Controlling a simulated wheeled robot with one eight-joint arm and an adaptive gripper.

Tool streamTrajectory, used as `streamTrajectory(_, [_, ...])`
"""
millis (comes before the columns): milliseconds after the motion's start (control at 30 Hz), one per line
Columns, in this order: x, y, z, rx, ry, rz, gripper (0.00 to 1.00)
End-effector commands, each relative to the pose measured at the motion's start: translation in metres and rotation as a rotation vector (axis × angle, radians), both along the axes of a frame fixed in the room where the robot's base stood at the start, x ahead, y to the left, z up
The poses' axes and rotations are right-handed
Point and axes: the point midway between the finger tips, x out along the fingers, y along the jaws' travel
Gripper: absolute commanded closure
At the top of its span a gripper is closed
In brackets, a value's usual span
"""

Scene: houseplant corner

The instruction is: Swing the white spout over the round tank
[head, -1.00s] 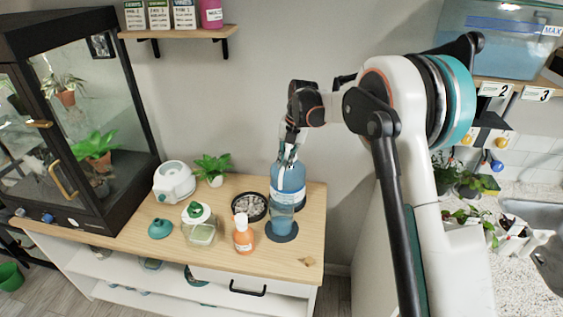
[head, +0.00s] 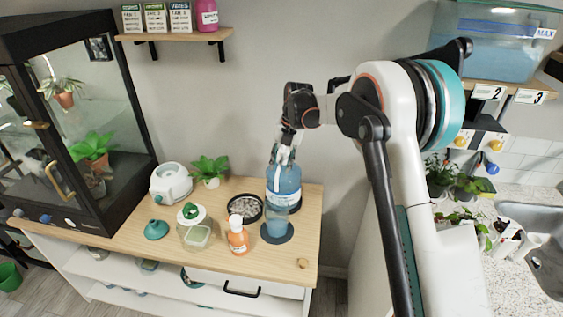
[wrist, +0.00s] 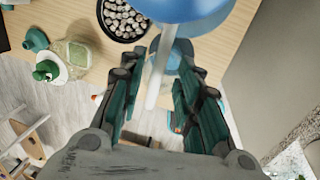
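The white spout (wrist: 158,75) sticks out from the top of a large blue bottle (head: 284,186) and runs between my fingers in the wrist view. My gripper (head: 285,150) is at the bottle's top. In the wrist view my gripper (wrist: 158,88) is open, with one finger on each side of the spout and gaps showing. A small clear-blue round tank (head: 277,221) stands on a dark round mat (head: 288,236) in front of the bottle. In the wrist view the tank lies beneath the spout's right side, partly covered by it and the right finger.
An orange bottle (head: 238,241), a bowl of pebbles (head: 230,203) and a square jar with a green lid (head: 198,236) stand left of the tank on the wooden cabinet top (head: 302,225). A potted plant (head: 210,170) is behind. A wall shelf (head: 175,36) hangs above.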

Motion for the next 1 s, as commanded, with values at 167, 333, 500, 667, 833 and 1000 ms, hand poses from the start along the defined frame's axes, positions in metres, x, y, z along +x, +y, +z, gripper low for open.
streamTrajectory(167, [0.000, -0.001, 0.005, 0.000, 0.000, -0.001, 0.69])
streamTrajectory(333, [-0.001, -0.005, 0.028, 0.000, 0.000, -0.001, 0.69])
streamTrajectory(500, [-0.003, -0.012, 0.062, 0.000, 0.000, -0.001, 0.69])
streamTrajectory(667, [-0.004, -0.018, 0.091, 0.000, 0.000, -0.001, 0.69])
streamTrajectory(833, [-0.005, -0.022, 0.111, 0.000, 0.000, -0.001, 0.69])
streamTrajectory(1000, [-0.005, -0.023, 0.117, 0.000, 0.000, -0.001, 0.69])
